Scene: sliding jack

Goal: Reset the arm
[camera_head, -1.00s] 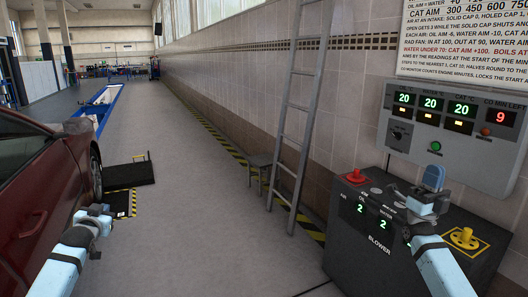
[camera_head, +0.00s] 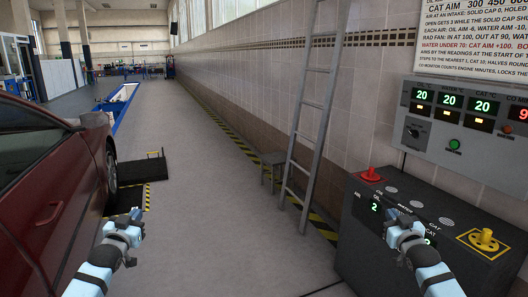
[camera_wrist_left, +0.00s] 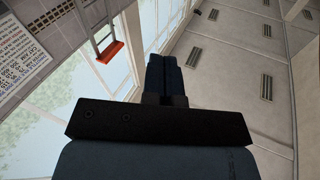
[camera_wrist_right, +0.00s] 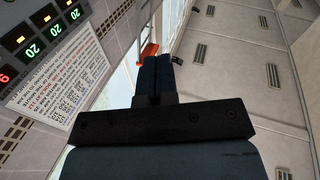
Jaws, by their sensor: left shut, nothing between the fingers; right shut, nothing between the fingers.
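In the head view my left gripper (camera_head: 135,214) is raised at the lower left, over the floor beside the red car. My right gripper (camera_head: 392,212) is raised at the lower right, in front of the dark blower console, and hides part of its top and labels. Both grippers are empty. In the left wrist view the left fingers (camera_wrist_left: 165,72) lie together against the ceiling. In the right wrist view the right fingers (camera_wrist_right: 154,72) also lie together. Both arms come up from the bottom edge of the head view.
The blower console (camera_head: 365,235) carries a red knob (camera_head: 371,174) and a yellow knob (camera_head: 484,240). A grey readout box (camera_head: 425,140) hangs above it. A ladder (camera_head: 312,125) leans on the wall by a small stool (camera_head: 272,168). A red car (camera_head: 50,185) stands left. The middle floor is clear.

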